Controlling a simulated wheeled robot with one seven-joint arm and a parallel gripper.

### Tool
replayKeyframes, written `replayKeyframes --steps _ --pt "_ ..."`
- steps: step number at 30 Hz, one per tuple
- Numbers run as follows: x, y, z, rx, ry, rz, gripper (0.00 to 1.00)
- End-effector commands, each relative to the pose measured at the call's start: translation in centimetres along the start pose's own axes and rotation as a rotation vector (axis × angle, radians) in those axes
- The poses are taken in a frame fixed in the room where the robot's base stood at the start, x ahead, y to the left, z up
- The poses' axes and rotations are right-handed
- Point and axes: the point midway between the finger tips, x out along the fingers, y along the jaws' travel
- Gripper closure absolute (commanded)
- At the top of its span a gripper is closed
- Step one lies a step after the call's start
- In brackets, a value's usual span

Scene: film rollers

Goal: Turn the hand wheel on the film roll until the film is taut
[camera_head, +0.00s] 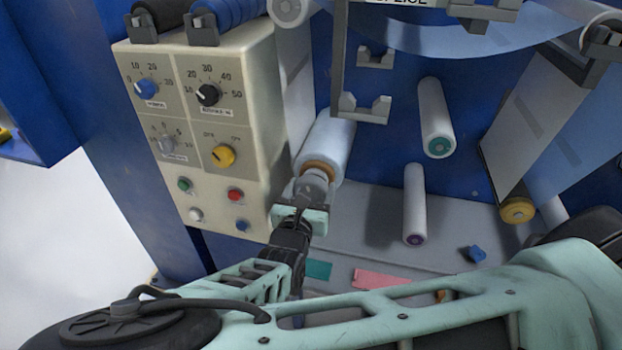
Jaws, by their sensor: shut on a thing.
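The film roll (330,146) is a pale roll to the right of the control panel, with a tan core ring at its near end. The hand wheel (314,183) is a grey round part at that near end, partly hidden by my gripper. My gripper (301,192) reaches it from below and is shut on it. Pale film (298,90) shows as a strip above the roll, beside the panel. A bluish film web (460,35) hangs in a curve across the top right. I cannot tell how taut the film at the roll is.
A beige control panel (262,110) with knobs and buttons stands close on the left. White rollers (436,115) and (414,203) stick out on the right. Grey brackets (365,105) hang above. A teal card (318,270), a pink card (381,279) and a blue piece (472,254) lie on the grey shelf.

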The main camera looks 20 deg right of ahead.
Motion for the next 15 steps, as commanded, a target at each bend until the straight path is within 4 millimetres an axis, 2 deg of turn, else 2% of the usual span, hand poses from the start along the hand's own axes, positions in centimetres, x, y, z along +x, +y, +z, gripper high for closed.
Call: replayKeyframes --steps 1,15 --pt "0.00 -0.06 0.61 -0.043 0.004 -0.001 0.52" --pt "-0.03 0.17 0.16 -0.427 0.003 0.000 0.52"
